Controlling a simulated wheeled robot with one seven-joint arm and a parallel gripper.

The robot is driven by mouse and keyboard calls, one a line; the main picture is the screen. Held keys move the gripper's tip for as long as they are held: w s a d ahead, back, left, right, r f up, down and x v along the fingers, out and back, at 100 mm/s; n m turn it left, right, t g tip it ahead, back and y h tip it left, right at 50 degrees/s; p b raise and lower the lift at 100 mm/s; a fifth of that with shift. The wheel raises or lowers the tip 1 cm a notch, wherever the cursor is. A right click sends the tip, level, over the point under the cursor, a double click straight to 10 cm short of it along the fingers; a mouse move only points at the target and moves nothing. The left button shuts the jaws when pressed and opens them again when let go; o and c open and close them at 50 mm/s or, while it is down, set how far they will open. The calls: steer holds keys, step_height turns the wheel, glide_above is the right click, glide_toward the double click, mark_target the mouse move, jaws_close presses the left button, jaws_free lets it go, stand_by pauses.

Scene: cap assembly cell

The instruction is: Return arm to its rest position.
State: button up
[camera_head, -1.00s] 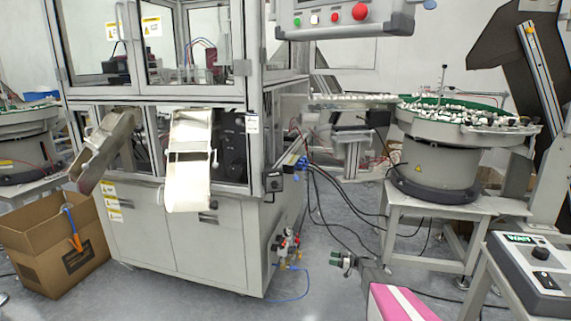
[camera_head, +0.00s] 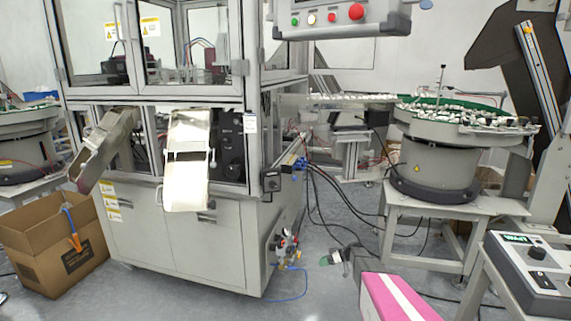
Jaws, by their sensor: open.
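My gripper (camera_head: 329,257) shows small at the lower middle, with green and grey parts at its end. It is open, and nothing shows between its fingers. It is held in front of the grey floor, to the right of the machine cabinet's lower corner and apart from it in the picture. A pink part with a white stripe (camera_head: 396,298), which seems to be mine, shows at the bottom edge. The rest of my arm is mostly out of view.
A glass-fronted machine (camera_head: 165,235) with two chutes (camera_head: 187,185) fills the left. A cardboard box (camera_head: 55,250) stands on the floor by it. A bowl feeder (camera_head: 440,165) stands on a table at the right. A control box (camera_head: 530,262) is at the lower right.

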steer(key=s+r+m+h, duration=0.3)
steer(key=s+r, duration=0.4)
steer(key=s, duration=0.5)
steer(key=s+r+m+h, duration=0.4)
steer(key=s+r, duration=0.4)
steer(key=s, duration=0.4)
steer(key=s+r+m+h, duration=0.4)
steer(key=s+r+h, duration=0.2)
steer(key=s, duration=0.6)
step_height(320, 180, up, 2)
steer(key=shift+a, duration=0.4)
